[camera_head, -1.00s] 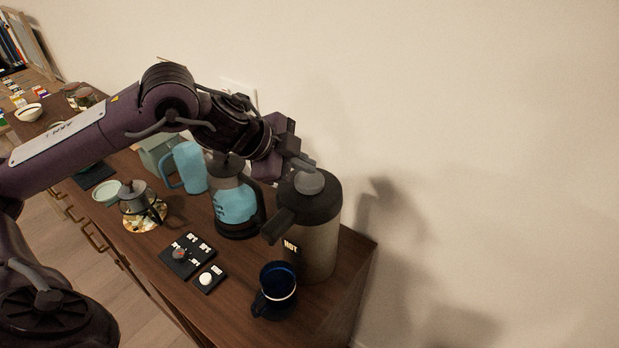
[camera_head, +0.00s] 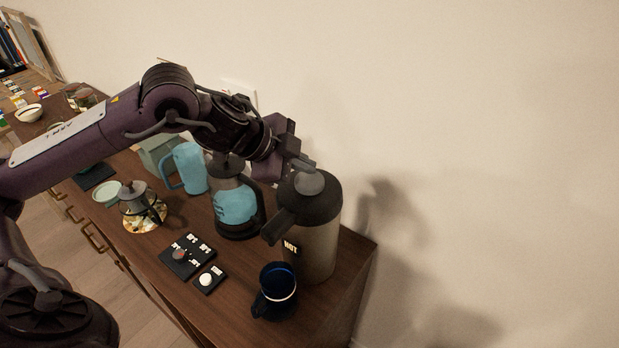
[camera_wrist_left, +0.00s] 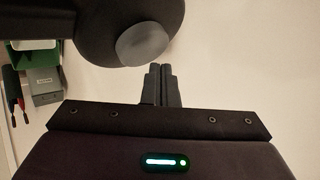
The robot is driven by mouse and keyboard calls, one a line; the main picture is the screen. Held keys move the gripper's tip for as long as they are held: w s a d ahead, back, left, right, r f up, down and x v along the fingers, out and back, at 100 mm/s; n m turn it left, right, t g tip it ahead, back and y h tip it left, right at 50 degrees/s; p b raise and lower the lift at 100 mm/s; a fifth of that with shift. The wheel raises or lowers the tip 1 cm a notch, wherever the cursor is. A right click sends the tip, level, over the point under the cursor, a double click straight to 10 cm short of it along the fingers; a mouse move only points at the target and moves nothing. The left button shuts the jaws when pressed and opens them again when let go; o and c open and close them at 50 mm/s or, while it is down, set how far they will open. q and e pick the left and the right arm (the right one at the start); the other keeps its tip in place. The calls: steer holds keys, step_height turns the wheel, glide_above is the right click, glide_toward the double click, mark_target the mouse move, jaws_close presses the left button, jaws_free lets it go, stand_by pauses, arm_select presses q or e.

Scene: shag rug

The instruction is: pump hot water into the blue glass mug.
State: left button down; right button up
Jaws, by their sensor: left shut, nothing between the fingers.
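The pump flask (camera_head: 318,245), dark-topped with a beige body marked HOT, stands at the right end of the wooden cabinet. Its grey round pump button (camera_head: 309,183) is on top and also shows in the left wrist view (camera_wrist_left: 143,42). The blue glass mug (camera_head: 276,290) stands upright in front of the flask, near its spout (camera_head: 277,227). My left gripper (camera_head: 304,163) is shut and empty, its fingertips right by the button's upper edge; I cannot tell if they touch. In the left wrist view the closed fingers (camera_wrist_left: 158,72) sit just beside the button. My right gripper is not in view.
A French press (camera_head: 236,203) and a light blue pitcher (camera_head: 190,168) stand left of the flask. A black switch panel (camera_head: 187,256) and a small panel with a white knob (camera_head: 207,280) lie in front. A moka pot (camera_head: 134,198) is farther left. The wall is close behind.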

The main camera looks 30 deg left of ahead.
arm_select(q)
steer(key=shift+f, duration=0.15)
stand_by(0.4)
steer(key=shift+f+b, duration=0.3)
steer(key=shift+b, duration=0.05)
stand_by(0.3)
steer(key=shift+s+f+b, duration=0.1)
steer(key=shift+f+b, duration=0.65)
steer(key=shift+f, duration=0.25)
stand_by(0.5)
steer(key=shift+r, duration=0.1)
steer(key=shift+r+p, duration=1.25)
steer(key=shift+r, duration=0.05)
steer(key=shift+r, duration=0.1)
